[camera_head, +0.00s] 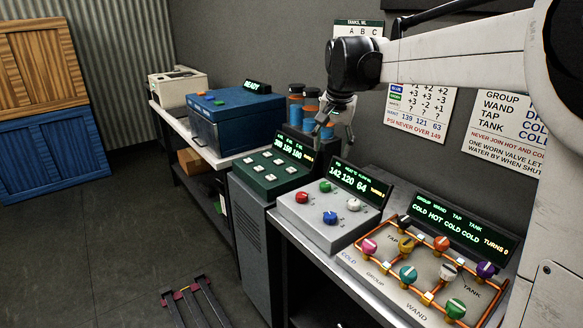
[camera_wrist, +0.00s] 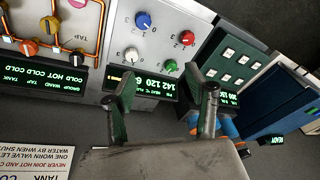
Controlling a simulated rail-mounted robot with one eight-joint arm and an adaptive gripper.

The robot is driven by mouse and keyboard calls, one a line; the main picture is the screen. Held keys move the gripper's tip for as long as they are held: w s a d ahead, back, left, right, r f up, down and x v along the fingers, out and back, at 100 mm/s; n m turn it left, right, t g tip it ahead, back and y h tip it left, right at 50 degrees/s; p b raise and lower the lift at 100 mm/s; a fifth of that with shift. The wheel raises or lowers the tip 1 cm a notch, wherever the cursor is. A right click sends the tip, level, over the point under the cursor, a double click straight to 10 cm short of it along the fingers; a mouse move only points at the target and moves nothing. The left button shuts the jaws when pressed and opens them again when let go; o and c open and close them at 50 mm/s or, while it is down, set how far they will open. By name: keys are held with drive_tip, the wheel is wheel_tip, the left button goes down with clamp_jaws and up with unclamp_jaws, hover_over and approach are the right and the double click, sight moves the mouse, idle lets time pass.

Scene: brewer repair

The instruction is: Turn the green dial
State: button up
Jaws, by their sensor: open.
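A green dial (camera_head: 325,186) sits on a light grey control box (camera_head: 310,219) with a red dial (camera_head: 302,197), a blue dial (camera_head: 330,217) and a white dial (camera_head: 353,204). In the wrist view the green dial (camera_wrist: 170,66) shows beyond and between my fingers. My gripper (camera_head: 335,132) is open and empty. It hangs above and behind the box, near its display, apart from the dial. The fingers also show in the wrist view (camera_wrist: 162,84).
The box's display (camera_head: 360,184) reads 142 120 64. To the right, a piped valve panel (camera_head: 387,270) has several coloured knobs, including another green one (camera_head: 455,308). A green button panel (camera_head: 268,168) stands left. Bottles (camera_head: 296,105) stand behind it. Posters hang on the wall.

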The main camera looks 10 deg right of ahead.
drive_tip(key=w+d+f+m+g+p, duration=0.1)
drive_tip(key=w, duration=0.5)
drive_tip(key=w+d+f+m+g+p, duration=0.1)
drive_tip(key=w+d+f, duration=0.1)
drive_tip(key=w, duration=0.3)
drive_tip(key=m+g+p, duration=0.1)
drive_tip(key=m+p, duration=0.1)
hover_over(325, 184)
wheel_tip(325, 184, down, 7)
wheel_tip(325, 184, down, 13)
drive_tip(key=shift+f+p, duration=0.15)
drive_tip(key=shift+p, duration=0.55)
drive_tip(key=c, duration=1.1)
drive_tip(key=shift+c, duration=0.2)
